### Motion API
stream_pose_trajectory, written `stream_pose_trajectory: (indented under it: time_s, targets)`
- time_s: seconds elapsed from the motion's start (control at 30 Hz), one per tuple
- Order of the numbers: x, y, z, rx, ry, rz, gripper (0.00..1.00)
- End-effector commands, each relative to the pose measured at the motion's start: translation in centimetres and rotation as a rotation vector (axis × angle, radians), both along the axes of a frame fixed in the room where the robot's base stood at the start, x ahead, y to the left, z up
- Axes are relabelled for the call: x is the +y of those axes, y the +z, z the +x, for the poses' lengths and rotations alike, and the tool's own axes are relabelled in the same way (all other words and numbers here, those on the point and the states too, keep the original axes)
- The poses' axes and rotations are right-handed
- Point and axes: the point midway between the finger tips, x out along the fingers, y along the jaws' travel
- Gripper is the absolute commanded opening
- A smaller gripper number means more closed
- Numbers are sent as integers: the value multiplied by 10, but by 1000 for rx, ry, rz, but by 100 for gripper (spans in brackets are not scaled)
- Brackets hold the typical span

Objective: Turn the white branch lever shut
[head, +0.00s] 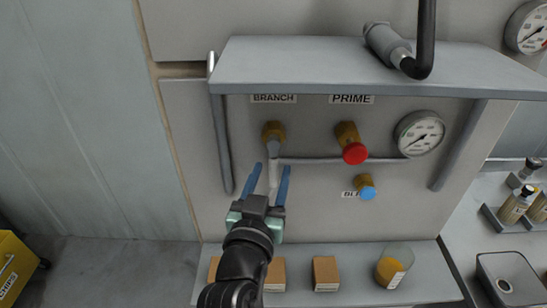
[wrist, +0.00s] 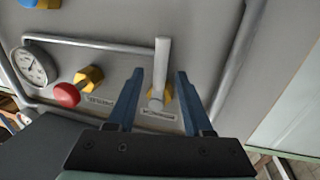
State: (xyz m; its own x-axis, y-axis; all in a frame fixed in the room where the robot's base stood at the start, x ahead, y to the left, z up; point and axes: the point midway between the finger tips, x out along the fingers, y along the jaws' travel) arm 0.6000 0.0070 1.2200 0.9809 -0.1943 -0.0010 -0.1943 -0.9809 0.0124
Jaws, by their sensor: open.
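The white branch lever (head: 273,172) hangs straight down from its brass valve body (head: 273,131), under the BRANCH label (head: 273,98). In the wrist view the lever (wrist: 162,62) points up from its hub. My gripper (head: 271,168) is open, with one blue finger on each side of the lever. In the wrist view the lever shows between the fingertips of my gripper (wrist: 159,72), with visible gaps on both sides. I cannot tell how deep the lever lies between the fingers.
A red PRIME knob (head: 355,153) and a blue knob (head: 367,193) sit to the right, with a gauge (head: 419,134) beyond. A grey shelf (head: 350,70) overhangs the panel. A vertical rail (head: 221,140) stands left. Boxes (head: 325,273) and a jar (head: 393,268) stand on the lower ledge.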

Motion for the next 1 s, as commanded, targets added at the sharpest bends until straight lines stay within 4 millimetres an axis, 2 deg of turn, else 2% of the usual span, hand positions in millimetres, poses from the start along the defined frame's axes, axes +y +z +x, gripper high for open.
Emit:
stream_pose_trajectory:
  time_s: [0.2,0.6,0.87,0.9,1.0]
  targets:
    - [-5,1,23,-1,-1,0,51]
    - [-6,0,28,-1,0,1,51]
    - [-6,0,28,-1,0,1,4]
    - [-6,0,28,-1,0,1,0]
    - [-6,0,28,-1,0,1,0]
